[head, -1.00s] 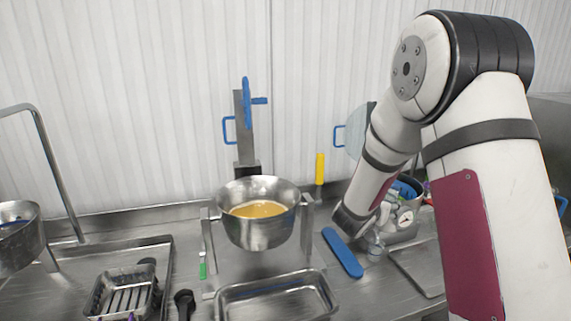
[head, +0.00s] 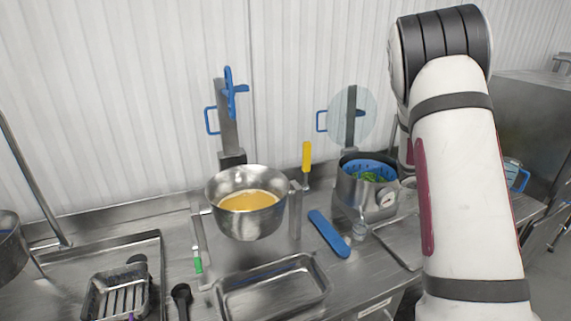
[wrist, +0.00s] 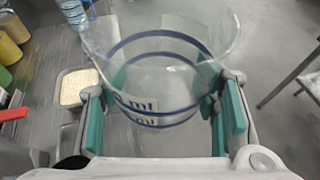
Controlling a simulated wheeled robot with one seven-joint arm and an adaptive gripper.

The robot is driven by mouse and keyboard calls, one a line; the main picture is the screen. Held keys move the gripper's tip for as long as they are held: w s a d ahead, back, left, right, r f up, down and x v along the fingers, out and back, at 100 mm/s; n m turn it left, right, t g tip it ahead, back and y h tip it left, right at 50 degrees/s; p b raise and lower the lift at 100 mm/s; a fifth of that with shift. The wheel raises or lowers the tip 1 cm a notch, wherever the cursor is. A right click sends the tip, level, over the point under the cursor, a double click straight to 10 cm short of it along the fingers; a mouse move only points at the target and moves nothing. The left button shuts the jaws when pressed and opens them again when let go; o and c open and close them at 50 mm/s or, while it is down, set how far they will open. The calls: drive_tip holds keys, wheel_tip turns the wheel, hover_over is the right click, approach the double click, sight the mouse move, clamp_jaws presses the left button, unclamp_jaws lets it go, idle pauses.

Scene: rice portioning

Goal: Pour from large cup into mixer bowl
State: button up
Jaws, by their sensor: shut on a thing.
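The steel mixer bowl (head: 240,226) sits in a stand on the counter in the head view, with yellow-orange content inside. The large cup (wrist: 165,52) is clear, with blue bands and "ml" marks, and shows in the wrist view. My gripper (wrist: 163,118) is shut on the cup, with a teal pad at either side of it. I see no clear content in the cup, but cannot be sure it is empty. My gripper and the cup do not show in the head view, where my arm reaches out on the right, apart from the bowl.
A pot with a blue insert and greens (head: 352,196) stands right of the bowl. A blue-handled tool (head: 328,234) and steel tray (head: 232,304) lie in front. The wrist view shows a white-filled container (wrist: 66,101), bottles (wrist: 74,12) and a table frame (wrist: 292,75).

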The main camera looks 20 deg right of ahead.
drive_tip(key=s+a+r, duration=0.3)
drive_tip(key=s+a, duration=0.5)
drive_tip(key=shift+s+a, duration=0.15)
drive_tip(key=shift+a, duration=0.2)
idle(0.8)
drive_tip(key=w+f+b, duration=0.7)
drive_tip(key=w, duration=0.2)
drive_tip(key=shift+f, duration=0.15)
